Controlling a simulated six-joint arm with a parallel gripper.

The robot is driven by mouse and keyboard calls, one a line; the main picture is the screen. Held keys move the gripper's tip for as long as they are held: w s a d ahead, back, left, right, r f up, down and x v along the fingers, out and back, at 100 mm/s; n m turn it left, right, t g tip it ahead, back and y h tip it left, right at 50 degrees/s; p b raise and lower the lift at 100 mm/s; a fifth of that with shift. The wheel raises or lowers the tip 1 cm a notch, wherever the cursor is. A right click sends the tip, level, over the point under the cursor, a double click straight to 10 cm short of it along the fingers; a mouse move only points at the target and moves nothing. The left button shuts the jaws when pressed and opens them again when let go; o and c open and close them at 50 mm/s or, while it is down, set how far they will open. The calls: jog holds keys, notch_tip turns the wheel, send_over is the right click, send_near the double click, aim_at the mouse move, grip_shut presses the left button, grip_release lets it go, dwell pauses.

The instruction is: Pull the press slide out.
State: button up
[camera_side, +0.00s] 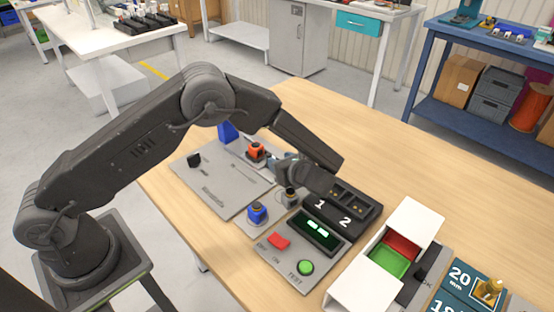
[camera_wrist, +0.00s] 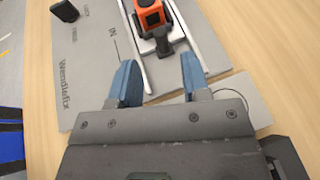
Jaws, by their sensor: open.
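The press slide is a pale carriage (camera_wrist: 156,46) between two light rails on a grey base plate (camera_wrist: 88,70). An orange block with a dark socket (camera_wrist: 152,17) sits on it, and a dark grey part points from it toward my gripper. The orange block also shows in the side view (camera_side: 255,150), just left of my fingers. My gripper (camera_wrist: 160,80) is open, with its two blue fingers apart and nothing seen between their tips. The tips are close to the near end of the slide. I cannot tell whether either finger touches a rail.
A blue upright block (camera_side: 228,131) stands behind the slide and a small black knob (camera_side: 194,159) is on the plate's left. Nearer are a blue button (camera_side: 257,211), a control box with red (camera_side: 279,241) and green (camera_side: 306,267) buttons, and a white tray (camera_side: 417,219).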

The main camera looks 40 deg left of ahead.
aim_at(269, 154)
jog(key=shift+d, duration=0.1)
jog(key=shift+c, duration=0.4)
jog(key=shift+r, duration=0.1)
jog(key=shift+c, duration=0.7)
jog(key=shift+s+a+r+g+h, duration=0.1)
jog(key=shift+s+a+g+h, duration=0.15)
jog(key=shift+a+g, duration=0.3)
jog(key=shift+c, duration=0.2)
jog(key=g, duration=0.1)
jog(key=a+h, duration=0.1)
jog(key=a+g+h, duration=0.1)
jog(key=shift+s+a+r+n+g+h, duration=0.1)
jog(key=shift+s+r+n+g+h, duration=0.2)
jog(key=shift+s+r+g, duration=0.1)
jog(key=w+a+r+h, duration=0.3)
jog(key=a+r+h, duration=0.1)
jog(key=r+h, duration=0.55)
jog(key=shift+h, duration=0.3)
notch_tip(269, 154, down, 14)
jog(key=shift+w+d+f, duration=0.1)
grip_shut()
